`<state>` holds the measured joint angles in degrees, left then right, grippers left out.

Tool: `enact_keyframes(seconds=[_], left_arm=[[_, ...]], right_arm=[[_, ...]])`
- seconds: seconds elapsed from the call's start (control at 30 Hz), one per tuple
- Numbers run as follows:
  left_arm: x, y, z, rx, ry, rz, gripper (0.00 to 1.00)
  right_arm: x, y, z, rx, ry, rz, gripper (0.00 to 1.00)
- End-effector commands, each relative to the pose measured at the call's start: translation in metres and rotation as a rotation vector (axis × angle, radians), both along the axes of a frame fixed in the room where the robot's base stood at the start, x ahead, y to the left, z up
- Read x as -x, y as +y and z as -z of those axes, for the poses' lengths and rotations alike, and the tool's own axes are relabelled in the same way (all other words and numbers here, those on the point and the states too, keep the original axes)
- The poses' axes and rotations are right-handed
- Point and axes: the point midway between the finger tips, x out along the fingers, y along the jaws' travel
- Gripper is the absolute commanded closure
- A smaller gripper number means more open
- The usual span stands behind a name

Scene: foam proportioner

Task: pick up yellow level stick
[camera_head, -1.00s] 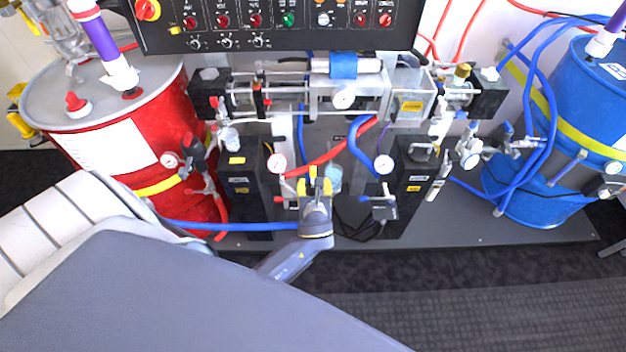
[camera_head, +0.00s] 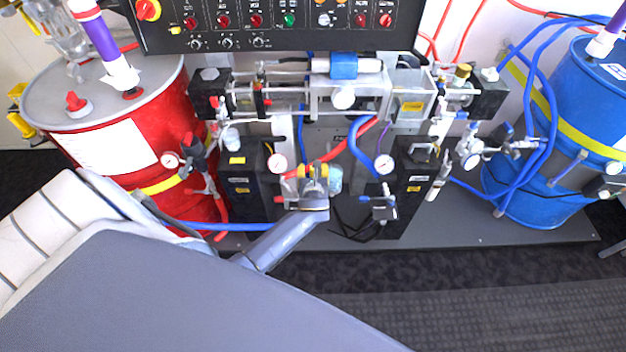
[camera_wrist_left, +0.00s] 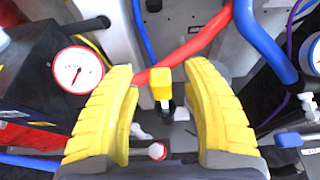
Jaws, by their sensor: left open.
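The yellow level stick (camera_wrist_left: 161,84) shows in the left wrist view as a small yellow block-shaped top on a dark stem. It stands between the two yellow fingers of my left gripper (camera_wrist_left: 160,70), with a gap on each side. The fingers are open and do not touch it. In the head view my left gripper (camera_head: 313,172) is at the lower middle of the machine, in front of the hoses. There the stick cannot be told apart from the yellow fingertips. My right gripper is not in view.
A gauge (camera_wrist_left: 77,70) on a black block is close to the left finger. A red hose (camera_wrist_left: 200,45) passes behind the stick, and blue hoses (camera_wrist_left: 262,40) are at the right. A red drum (camera_head: 120,150) and blue drum (camera_head: 560,120) flank the machine.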

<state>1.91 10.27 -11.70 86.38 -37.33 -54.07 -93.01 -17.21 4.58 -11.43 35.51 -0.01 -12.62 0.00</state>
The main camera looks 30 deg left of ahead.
Motion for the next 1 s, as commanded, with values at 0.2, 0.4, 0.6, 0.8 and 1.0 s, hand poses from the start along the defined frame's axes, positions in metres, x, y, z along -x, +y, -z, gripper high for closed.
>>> enact_keyframes(seconds=[0.2, 0.4, 0.6, 0.8, 1.0], left_arm=[[-0.0103, 0.0068, 0.0046, 0.0, 0.0, 0.0, 0.51], [-0.0107, 0.0071, 0.0049, 0.0, 0.0, 0.0, 0.51], [-0.0107, 0.0069, 0.0048, 0.0, 0.0, 0.0, 0.66], [-0.0106, 0.0068, 0.0048, 0.0, 0.0, 0.001, 0.89], [-0.0105, 0.0067, 0.0049, 0.0, 0.0, 0.0, 1.0]], right_arm=[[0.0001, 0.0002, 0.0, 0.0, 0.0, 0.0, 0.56], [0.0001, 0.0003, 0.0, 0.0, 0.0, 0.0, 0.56], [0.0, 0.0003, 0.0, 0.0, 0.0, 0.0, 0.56], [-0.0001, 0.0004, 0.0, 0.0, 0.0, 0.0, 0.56], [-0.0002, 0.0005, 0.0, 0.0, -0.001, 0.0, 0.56]])
